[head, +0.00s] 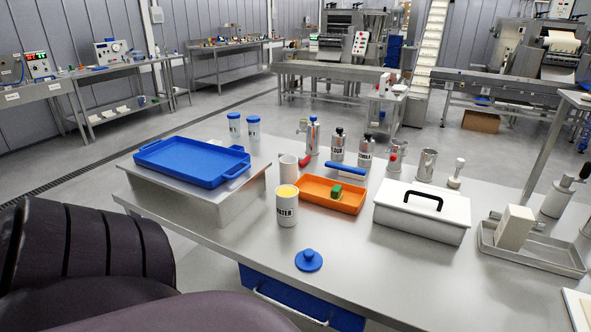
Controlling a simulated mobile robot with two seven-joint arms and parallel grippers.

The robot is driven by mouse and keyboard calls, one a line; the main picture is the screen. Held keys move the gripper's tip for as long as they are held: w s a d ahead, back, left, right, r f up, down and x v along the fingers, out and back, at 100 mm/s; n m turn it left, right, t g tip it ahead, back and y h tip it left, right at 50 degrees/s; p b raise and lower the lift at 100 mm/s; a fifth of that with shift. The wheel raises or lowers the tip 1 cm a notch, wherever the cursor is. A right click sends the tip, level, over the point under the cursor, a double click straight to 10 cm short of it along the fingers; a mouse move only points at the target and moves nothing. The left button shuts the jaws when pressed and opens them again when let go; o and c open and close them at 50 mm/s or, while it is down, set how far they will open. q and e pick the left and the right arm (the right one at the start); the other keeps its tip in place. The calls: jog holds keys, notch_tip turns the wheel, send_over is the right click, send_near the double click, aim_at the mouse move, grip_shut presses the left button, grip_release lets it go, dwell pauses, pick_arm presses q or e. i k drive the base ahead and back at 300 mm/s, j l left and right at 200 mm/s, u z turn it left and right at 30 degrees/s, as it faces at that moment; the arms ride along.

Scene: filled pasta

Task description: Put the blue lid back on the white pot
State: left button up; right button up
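The white pot (287,209) stands upright and open on the steel table, with dark lettering on its side and yellow content showing at its top. The blue lid (309,261), a round disc with a knob on top, lies knob up near the table's front edge. It is apart from the pot, in front of it and slightly to the right. Dark links of my own arm fill the lower left of the head view. Neither of my grippers is in view.
A blue tray (163,175) sits on a raised steel stand (220,205) at left. An orange tray (350,207) holding a green block is just right of the pot. A white box (400,213) with a black handle stands further right. The table around the lid is clear.

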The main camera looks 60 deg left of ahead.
aim_at(287, 196)
jog(key=k+j, duration=0.15)
jog(key=j, duration=0.2)
jog(key=k+j, duration=0.2)
jog(key=j, duration=0.15)
jog(key=k+j, duration=0.15)
jog(key=j, duration=0.2)
jog(key=k+j, duration=0.2)
jog(key=j, duration=0.15)
jog(key=k+j, duration=0.15)
jog(key=j, duration=0.2)
